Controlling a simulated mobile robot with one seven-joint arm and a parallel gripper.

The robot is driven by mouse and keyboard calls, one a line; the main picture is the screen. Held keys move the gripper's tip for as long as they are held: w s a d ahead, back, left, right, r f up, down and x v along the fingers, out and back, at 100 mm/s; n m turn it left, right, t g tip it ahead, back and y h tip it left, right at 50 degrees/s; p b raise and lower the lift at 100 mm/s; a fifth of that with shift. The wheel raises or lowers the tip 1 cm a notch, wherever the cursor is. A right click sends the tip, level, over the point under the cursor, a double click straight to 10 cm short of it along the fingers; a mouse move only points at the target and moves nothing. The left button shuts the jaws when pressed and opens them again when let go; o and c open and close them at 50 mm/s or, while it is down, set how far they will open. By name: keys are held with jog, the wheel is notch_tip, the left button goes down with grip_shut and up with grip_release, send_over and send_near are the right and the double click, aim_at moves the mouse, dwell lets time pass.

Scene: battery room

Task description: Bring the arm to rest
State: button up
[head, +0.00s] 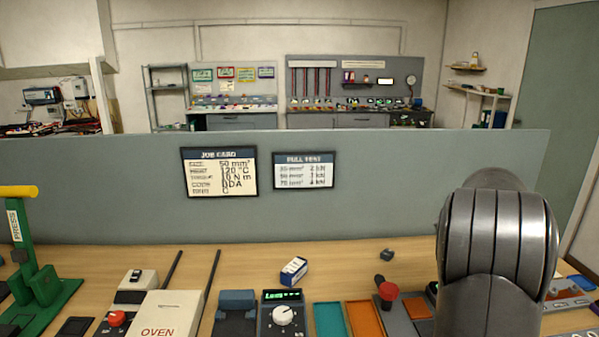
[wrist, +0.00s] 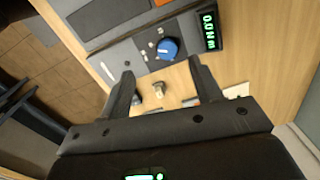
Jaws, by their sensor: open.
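My arm (head: 495,240) shows in the head view as a large silvery link rising at the right front, over the bench. My gripper (wrist: 162,84) is not visible in the head view. In the wrist view its two dark fingers are spread wide, with nothing held between them. Beyond the fingers lies the wooden bench top (wrist: 265,50). A small metallic piece (wrist: 158,89) shows in the gap between the fingers, apart from them.
A tester with a blue knob (wrist: 168,48) and a green display (wrist: 209,31) lies beyond the fingers. A grey partition (head: 400,200) stands behind.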

jog(key=s+a+r+n+t, duration=0.1)
jog(key=s+a+r+n, duration=0.25)
jog(key=a, duration=0.35)
jog(key=s+a+r+n+t, duration=0.1)
jog(key=s+a+r+n, duration=0.1)
jog(key=s+a+n, duration=0.3)
jog(key=s+a+r+n+t, duration=0.1)
jog(key=s+a+r+n, duration=0.15)
jog(key=a, duration=0.55)
jog(key=s+a+f+n+t, duration=0.2)
jog(key=s+a+n, duration=0.6)
jog(key=s, duration=0.7)
jog(key=shift+a+n, duration=0.3)
jog(key=shift+a, duration=0.9)
jog(key=shift+c, duration=0.5)
